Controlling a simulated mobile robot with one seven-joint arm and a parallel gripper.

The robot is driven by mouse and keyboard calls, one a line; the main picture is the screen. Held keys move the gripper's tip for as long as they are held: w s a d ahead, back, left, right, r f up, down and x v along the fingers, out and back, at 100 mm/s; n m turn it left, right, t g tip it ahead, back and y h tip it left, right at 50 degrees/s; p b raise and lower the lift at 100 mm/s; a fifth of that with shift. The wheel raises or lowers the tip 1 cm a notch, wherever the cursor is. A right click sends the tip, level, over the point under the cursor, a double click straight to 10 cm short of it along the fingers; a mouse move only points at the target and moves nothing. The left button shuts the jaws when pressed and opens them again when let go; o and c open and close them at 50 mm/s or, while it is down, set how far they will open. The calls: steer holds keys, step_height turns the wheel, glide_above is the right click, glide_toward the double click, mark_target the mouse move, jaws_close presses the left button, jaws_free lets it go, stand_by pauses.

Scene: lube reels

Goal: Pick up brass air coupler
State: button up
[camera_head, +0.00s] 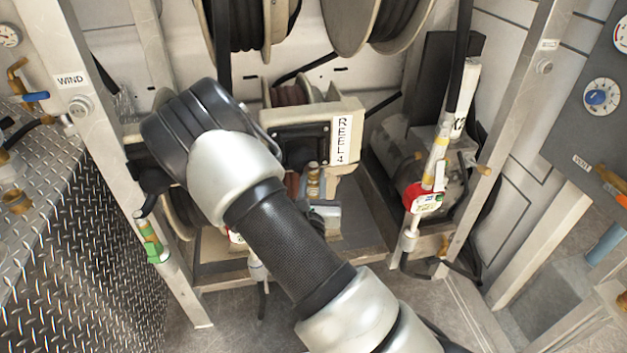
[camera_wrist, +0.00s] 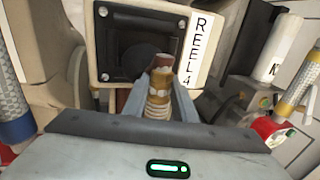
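The brass air coupler (camera_wrist: 159,84) stands upright in the middle of the wrist view, in front of the REEL 4 panel, with ribbed fittings below it. My gripper (camera_wrist: 161,92) has one grey finger on each side of it. The fingers are set close together, and I see no clear gap between them and the coupler. In the head view the coupler (camera_head: 313,180) shows beyond my forearm, under the REEL 4 label.
The cream REEL 4 frame (camera_head: 345,105) and its dark panel (camera_wrist: 140,46) are close behind the coupler. A hose with a red valve (camera_head: 424,199) hangs at the right. A hose with a green valve (camera_head: 155,252) is at the left post. A diamond-plate box (camera_head: 75,250) fills the lower left.

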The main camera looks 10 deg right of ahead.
jaws_close()
step_height(320, 180, up, 10)
steer(key=p, duration=0.3)
